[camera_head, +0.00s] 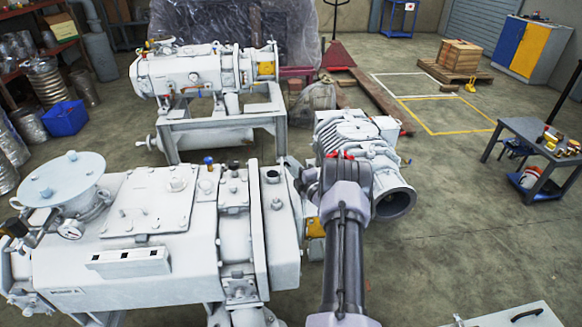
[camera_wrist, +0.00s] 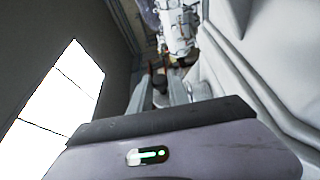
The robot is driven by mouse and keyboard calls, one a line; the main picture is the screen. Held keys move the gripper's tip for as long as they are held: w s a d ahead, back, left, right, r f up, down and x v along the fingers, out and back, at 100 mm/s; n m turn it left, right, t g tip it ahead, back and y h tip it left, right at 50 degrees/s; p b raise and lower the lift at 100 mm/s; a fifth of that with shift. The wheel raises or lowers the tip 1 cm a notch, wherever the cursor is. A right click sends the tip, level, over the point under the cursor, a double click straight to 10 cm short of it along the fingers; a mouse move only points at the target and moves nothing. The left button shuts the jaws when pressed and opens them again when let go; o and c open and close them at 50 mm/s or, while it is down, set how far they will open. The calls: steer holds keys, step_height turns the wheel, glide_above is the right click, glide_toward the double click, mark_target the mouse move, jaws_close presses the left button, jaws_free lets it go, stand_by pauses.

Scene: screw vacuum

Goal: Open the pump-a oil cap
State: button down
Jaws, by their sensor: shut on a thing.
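The oil cap of pump-a cannot be made out for certain in either view. A large white pump (camera_head: 150,225) fills the left foreground of the head view; a blue-topped fitting (camera_head: 208,160) stands on it. My arm reaches forward just right of this pump, and its wrist hides the fingers there. In the wrist view my gripper (camera_wrist: 160,95) shows as two grey fingers, shut on a small dark thing (camera_wrist: 158,82) between them. A smooth white wall is close at their right. I cannot tell what the dark thing is.
A second white pump (camera_head: 205,72) stands on a frame behind. Another ribbed white machine (camera_head: 355,145) is close beyond my wrist. A dark table (camera_head: 540,140) with small parts stands at the right. The floor (camera_head: 460,220) between is clear.

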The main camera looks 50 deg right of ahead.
steer(key=c, duration=1.3)
jaws_free()
steer(key=shift+o, duration=0.2)
steer(key=p+v, duration=0.4)
steer(key=v, duration=1.3)
steer(key=shift+s, duration=0.2)
